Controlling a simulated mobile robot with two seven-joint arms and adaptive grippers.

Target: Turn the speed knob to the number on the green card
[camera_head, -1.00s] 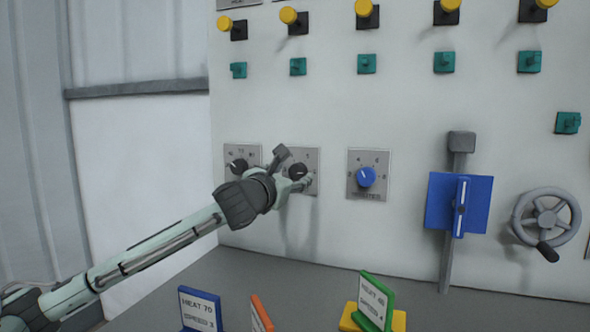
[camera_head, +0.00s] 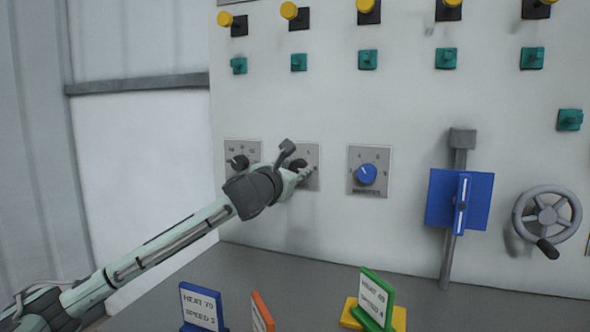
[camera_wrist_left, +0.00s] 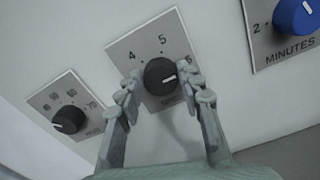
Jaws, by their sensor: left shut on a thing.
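The speed knob (camera_head: 299,164) is a dark round knob on the middle grey dial plate of the white panel. In the left wrist view the speed knob (camera_wrist_left: 160,77) has a white mark pointing right, towards the 6, with 4 and 5 printed further left. My left gripper (camera_head: 295,160) is at this knob, shut on it with one finger on each side. The green card (camera_head: 374,299) stands at the front, tilted in a yellow base, and reads HEAT with a blurred number and SPEED 4. My right gripper is not in view.
The heat dial knob (camera_wrist_left: 69,119) is left of the speed knob, and the blue minutes knob (camera_head: 366,175) is right. A blue lever plate (camera_head: 442,200) and a grey handwheel (camera_head: 530,218) are further right. A blue card (camera_head: 201,307) and an orange card (camera_head: 262,312) stand in front.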

